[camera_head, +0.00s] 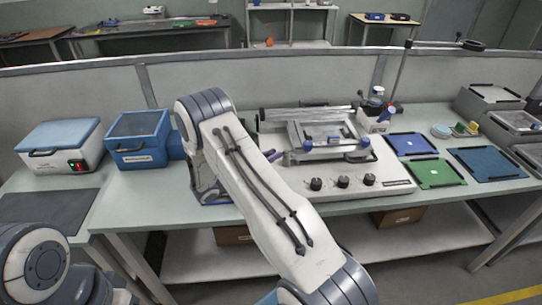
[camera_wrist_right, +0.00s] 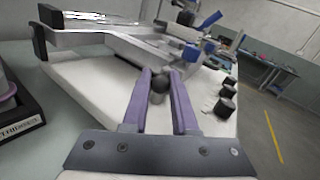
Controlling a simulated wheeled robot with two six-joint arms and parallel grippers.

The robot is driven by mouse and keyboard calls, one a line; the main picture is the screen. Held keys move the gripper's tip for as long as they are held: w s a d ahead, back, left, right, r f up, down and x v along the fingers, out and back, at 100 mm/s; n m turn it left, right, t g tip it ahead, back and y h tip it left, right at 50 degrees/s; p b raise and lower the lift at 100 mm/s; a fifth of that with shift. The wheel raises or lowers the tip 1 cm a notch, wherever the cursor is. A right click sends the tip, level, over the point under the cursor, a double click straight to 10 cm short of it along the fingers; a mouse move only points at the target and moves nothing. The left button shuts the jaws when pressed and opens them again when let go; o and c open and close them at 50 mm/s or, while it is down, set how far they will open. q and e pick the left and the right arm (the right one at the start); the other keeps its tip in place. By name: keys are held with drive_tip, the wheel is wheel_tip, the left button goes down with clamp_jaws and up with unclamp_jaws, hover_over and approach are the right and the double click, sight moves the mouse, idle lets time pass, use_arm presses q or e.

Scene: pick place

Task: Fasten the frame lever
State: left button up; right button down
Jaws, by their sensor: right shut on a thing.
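The stencil-type fixture stands on the bench, with a metal frame (camera_head: 325,135) above a white base (camera_head: 335,180). My right gripper (camera_head: 273,156) is at the fixture's left side in the head view, mostly hidden behind my arm. In the right wrist view its two purple fingers (camera_wrist_right: 160,76) are shut on a dark round knob (camera_wrist_right: 158,84), apparently the frame lever's end. The lever's shaft is hidden. Blue clamp pieces (camera_head: 364,143) sit at the frame's front corners. My left gripper is out of view.
Several black knobs (camera_head: 316,184) line the base's front. Green (camera_head: 435,172) and blue (camera_head: 487,163) mats lie to the right. A blue box (camera_head: 137,138) and a white, blue-lidded box (camera_head: 56,146) stand left.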

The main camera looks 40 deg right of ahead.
drive_tip(key=m+g+b, duration=0.1)
drive_tip(key=w+m+g, duration=0.1)
drive_tip(key=g, duration=0.1)
drive_tip(key=g+b, duration=0.1)
drive_tip(key=shift+w+d+f+m+y+b, duration=0.2)
drive_tip(key=shift+d+m+y+b, duration=0.1)
drive_tip(key=shift+m, duration=0.1)
drive_tip(key=shift+w+r+m+g+y+b, duration=0.15)
drive_tip(key=shift+m+g+b, duration=0.15)
drive_tip(key=shift+g, duration=0.3)
drive_tip(key=shift+w+r+m+g+y+b, duration=0.15)
drive_tip(key=shift+m+g, duration=0.25)
drive_tip(key=shift+g, duration=0.2)
drive_tip(key=c, duration=0.7)
unclamp_jaws()
drive_tip(key=b+v, duration=0.2)
drive_tip(key=v, duration=0.8)
drive_tip(key=shift+a, duration=0.2)
